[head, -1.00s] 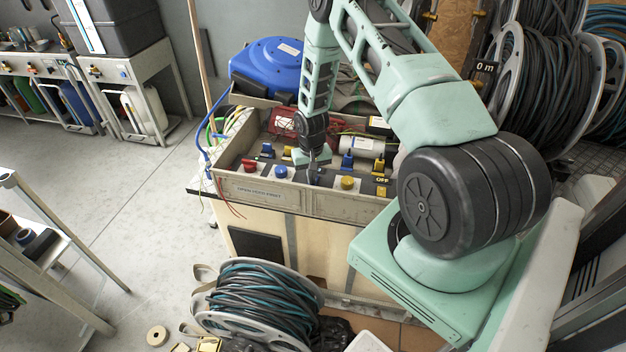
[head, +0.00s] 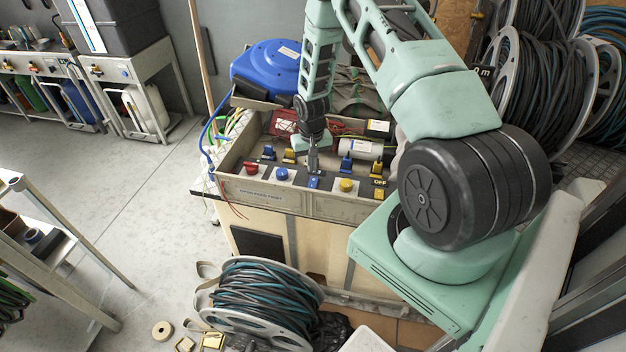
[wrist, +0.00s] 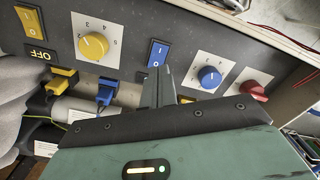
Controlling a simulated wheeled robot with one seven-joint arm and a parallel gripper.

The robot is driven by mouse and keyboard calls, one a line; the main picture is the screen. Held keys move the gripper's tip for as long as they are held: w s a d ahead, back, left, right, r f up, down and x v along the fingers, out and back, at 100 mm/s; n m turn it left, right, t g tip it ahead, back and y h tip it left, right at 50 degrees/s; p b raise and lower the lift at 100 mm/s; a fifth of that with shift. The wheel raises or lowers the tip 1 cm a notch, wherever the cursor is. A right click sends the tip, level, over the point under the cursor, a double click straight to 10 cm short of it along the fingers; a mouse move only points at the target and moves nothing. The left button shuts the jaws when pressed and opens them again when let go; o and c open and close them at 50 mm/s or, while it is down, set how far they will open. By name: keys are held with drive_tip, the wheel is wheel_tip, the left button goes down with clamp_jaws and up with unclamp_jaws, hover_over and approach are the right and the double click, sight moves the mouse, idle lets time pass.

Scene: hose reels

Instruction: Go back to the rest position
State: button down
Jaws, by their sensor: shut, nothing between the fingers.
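My gripper (head: 313,165) is shut and empty. In the head view it points down above the control panel, close to the blue rocker switch (head: 313,183). In the wrist view the shut fingers (wrist: 157,88) are just below the blue rocker switch (wrist: 157,53) in the picture; I cannot tell whether they touch the panel. The panel also carries a yellow knob (head: 346,185), a blue knob (head: 282,174), a red knob (head: 250,168) and a yellow rocker switch (head: 380,195) near an OFF label (wrist: 38,54).
The panel sits in an open grey tray (head: 262,194) on a wooden cabinet, with plugs and cables behind it. A blue hose reel (head: 268,68) stands at the back. A cable reel (head: 262,300) lies on the floor in front.

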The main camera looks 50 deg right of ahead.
idle(0.5)
drive_tip(key=s+a+r+n+y+b, duration=0.1)
drive_tip(key=a+r+n, duration=0.2)
drive_tip(key=a+r, duration=0.8)
drive_tip(key=s+a+r+n+b, duration=0.1)
drive_tip(key=s+a+r+n, duration=0.15)
drive_tip(key=a+r, duration=0.85)
drive_tip(key=s+a+r+n+b, duration=0.1)
drive_tip(key=s+a+r+n, duration=0.1)
drive_tip(key=s+a+n, duration=0.2)
drive_tip(key=s+a+r+n+b, duration=0.1)
drive_tip(key=s+a+r+n, duration=0.2)
drive_tip(key=s+a, duration=0.8)
drive_tip(key=s+n, duration=0.1)
drive_tip(key=s, duration=0.6)
drive_tip(key=shift+s+a, duration=0.2)
drive_tip(key=shift+a, duration=0.1)
drive_tip(key=shift+r, duration=0.1)
